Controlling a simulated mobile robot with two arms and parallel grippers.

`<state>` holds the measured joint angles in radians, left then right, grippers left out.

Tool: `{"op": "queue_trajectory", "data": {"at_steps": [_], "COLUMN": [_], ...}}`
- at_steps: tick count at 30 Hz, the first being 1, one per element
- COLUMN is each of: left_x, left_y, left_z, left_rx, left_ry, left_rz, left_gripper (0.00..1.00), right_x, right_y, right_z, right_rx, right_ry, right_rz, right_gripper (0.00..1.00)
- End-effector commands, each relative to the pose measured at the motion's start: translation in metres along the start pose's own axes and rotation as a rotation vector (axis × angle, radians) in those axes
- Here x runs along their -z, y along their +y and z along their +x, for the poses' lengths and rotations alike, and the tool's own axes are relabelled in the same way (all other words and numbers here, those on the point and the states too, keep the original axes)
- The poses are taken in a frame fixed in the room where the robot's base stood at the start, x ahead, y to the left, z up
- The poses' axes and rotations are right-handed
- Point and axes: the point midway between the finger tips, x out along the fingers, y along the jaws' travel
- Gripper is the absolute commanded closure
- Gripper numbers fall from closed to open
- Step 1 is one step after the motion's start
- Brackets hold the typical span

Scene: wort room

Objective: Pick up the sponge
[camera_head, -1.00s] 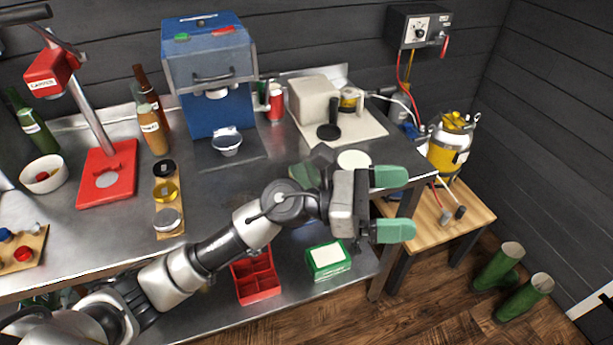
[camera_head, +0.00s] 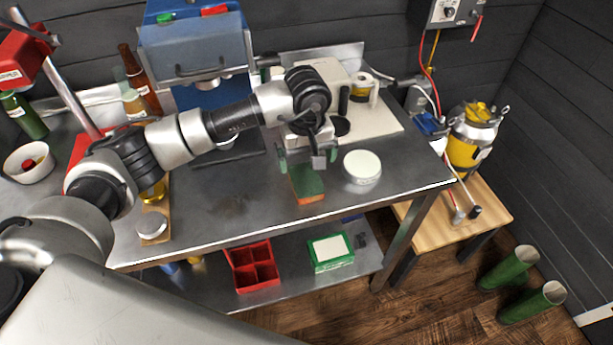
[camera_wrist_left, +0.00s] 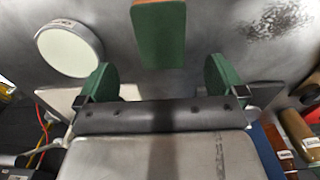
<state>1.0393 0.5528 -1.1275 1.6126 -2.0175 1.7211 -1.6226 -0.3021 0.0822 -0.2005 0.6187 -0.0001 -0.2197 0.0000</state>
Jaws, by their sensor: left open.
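The sponge (camera_head: 307,185), green with an orange-brown side, lies on the metal table near its front edge. My left gripper (camera_head: 306,160) is open and empty, pointing down at the sponge's far end. In the left wrist view, the sponge (camera_wrist_left: 159,40) lies beyond the two green fingertips, in line with the gap between them (camera_wrist_left: 160,78). It does not appear to be gripped. My right gripper is not in view.
A round white-lidded container (camera_head: 362,167) stands just right of the sponge. A blue machine (camera_head: 197,45) and a pale board (camera_head: 385,126) are behind. The lower shelf holds a red divided tray (camera_head: 254,268) and a green box (camera_head: 331,250). Open tabletop lies left of the sponge.

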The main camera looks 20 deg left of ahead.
Motion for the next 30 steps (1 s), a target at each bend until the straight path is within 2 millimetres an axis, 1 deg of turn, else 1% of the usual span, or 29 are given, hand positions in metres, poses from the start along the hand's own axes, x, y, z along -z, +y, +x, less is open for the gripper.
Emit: {"op": "queue_trajectory", "data": {"at_steps": [1, 2, 5, 8, 12, 15, 19, 25, 30], "left_x": [-0.001, -0.001, 0.000, 0.000, 0.002, 0.002, 0.003, 0.003, 0.003], "left_y": [0.000, 0.000, 0.000, -0.002, -0.005, -0.004, -0.004, -0.004, -0.004], "left_z": [0.006, 0.009, 0.015, 0.023, 0.043, 0.058, 0.067, 0.067, 0.067], "left_rx": [0.002, 0.001, -0.001, 0.001, 0.002, -0.001, -0.002, -0.003, -0.003], "left_ry": [-0.004, -0.003, -0.002, -0.004, -0.006, -0.005, -0.002, -0.001, -0.001], "left_rz": [-0.001, 0.000, 0.001, -0.002, -0.002, 0.000, -0.001, 0.000, 0.000], "left_gripper": [0.01, 0.01, 0.01, 0.01, 0.01, 0.01, 0.01, 0.01, 0.27], "right_x": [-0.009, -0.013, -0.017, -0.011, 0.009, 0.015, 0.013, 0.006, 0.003], "right_y": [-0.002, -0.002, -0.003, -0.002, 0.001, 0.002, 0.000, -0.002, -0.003], "right_z": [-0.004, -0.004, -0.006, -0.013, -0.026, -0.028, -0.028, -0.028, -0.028], "right_rx": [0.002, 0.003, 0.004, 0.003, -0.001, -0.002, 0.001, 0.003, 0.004], "right_ry": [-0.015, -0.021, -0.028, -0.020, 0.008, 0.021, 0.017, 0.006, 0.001], "right_rz": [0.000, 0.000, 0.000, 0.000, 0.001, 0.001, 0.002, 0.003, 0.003], "right_gripper": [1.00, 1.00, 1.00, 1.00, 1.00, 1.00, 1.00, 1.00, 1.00]}}
